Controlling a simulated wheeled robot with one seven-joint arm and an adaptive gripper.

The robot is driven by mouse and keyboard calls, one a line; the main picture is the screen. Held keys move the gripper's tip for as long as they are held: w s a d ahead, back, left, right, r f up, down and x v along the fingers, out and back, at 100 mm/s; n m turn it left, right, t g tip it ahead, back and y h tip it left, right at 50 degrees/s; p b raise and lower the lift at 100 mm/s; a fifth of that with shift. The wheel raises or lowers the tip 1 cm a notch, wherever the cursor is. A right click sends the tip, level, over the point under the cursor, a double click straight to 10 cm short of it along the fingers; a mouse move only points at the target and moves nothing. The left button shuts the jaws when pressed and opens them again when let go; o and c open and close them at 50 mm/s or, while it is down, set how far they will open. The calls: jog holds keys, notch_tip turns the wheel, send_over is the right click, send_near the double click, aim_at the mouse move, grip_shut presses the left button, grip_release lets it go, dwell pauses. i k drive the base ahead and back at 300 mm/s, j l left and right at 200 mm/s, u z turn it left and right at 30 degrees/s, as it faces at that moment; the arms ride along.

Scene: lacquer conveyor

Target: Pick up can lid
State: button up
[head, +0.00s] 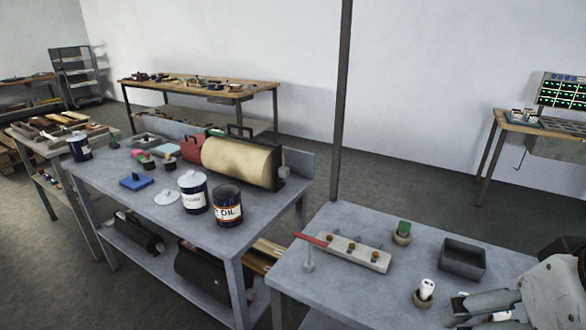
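A round pale can lid (167,197) with a small knob lies flat on the grey bench (120,195), left of the cans. A dark blue and white can (194,197) beside it has a pale lid on top. A can marked OIL (228,208) stands to its right with a dark top; I cannot tell if it is open. My gripper (470,312) is at the lower right, over the nearer grey table and far from the loose lid. It is seen at an angle and partly cut off, so its opening is unclear.
A blue block (136,181) and another lidded can (79,147) are further left. The nearer table (315,283) bears a pale strip with knobs (355,254) and a dark open box (462,260). A thin post (342,110) rises between the tables.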

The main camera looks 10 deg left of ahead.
aim_at(167, 196)
jog(key=u, duration=1.25)
jog(key=i+j+z, duration=0.2)
jog(key=i+j, duration=0.2)
jog(key=i, duration=0.2)
jog(key=i+j+z, duration=0.2)
jog(key=i+j, duration=0.3)
jog(key=i+j+z, duration=0.2)
jog(key=i+j, duration=0.35)
jog(key=i+j+z, duration=0.2)
jog(key=i+j, duration=0.25)
jog(key=j, duration=0.3)
